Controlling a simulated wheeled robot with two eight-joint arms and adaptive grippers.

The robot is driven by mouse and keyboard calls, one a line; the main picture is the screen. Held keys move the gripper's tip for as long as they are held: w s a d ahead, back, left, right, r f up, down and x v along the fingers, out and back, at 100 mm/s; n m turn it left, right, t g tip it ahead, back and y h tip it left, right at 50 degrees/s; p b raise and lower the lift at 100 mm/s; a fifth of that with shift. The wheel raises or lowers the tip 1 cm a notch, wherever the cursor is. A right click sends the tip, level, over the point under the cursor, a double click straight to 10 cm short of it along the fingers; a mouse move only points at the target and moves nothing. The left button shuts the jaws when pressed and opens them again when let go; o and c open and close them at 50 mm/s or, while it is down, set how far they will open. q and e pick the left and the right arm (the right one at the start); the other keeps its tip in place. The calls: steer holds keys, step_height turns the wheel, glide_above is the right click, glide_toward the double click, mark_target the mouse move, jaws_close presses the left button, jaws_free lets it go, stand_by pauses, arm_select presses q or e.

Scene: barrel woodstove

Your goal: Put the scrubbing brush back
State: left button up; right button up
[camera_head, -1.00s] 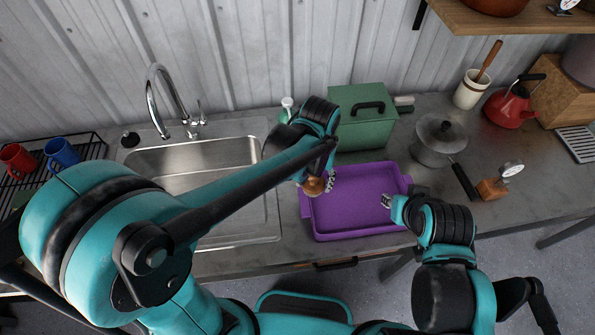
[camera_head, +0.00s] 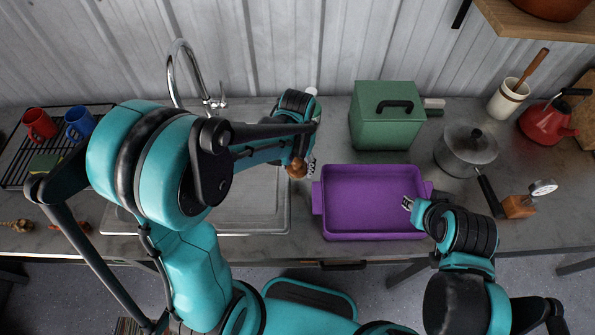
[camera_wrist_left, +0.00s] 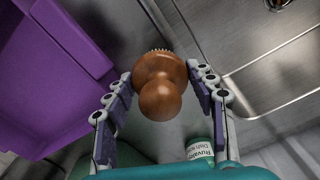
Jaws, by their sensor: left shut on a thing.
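The scrubbing brush (camera_wrist_left: 160,88) has a round brown wooden knob and short bristles. My left gripper (camera_wrist_left: 162,76) is shut on it, with one finger on each side. In the head view the brush (camera_head: 296,170) hangs in the left gripper (camera_head: 303,167), between the sink's right edge and the purple tray. The purple tray (camera_head: 330,231) looks empty. My right gripper (camera_head: 408,203) is above the tray's right side; its fingers are too small to judge.
The steel sink (camera_head: 262,222) is left of the brush, partly behind my arm. A dish soap bottle (camera_wrist_left: 200,150) stands close by. A green box (camera_head: 385,130) and a lidded pot (camera_head: 467,150) stand behind and right. A rack (camera_head: 22,172) with red and blue mugs is far left.

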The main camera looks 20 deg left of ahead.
mark_target(298, 172)
arm_select(q)
steer(key=shift+f+b, duration=0.35)
steer(key=shift+f, duration=1.15)
steer(key=shift+f, duration=0.1)
steer(key=shift+f+b, duration=0.3)
steer(key=shift+b, duration=0.1)
steer(key=o, duration=0.8)
steer(key=shift+f, duration=0.1)
steer(key=o, duration=0.4)
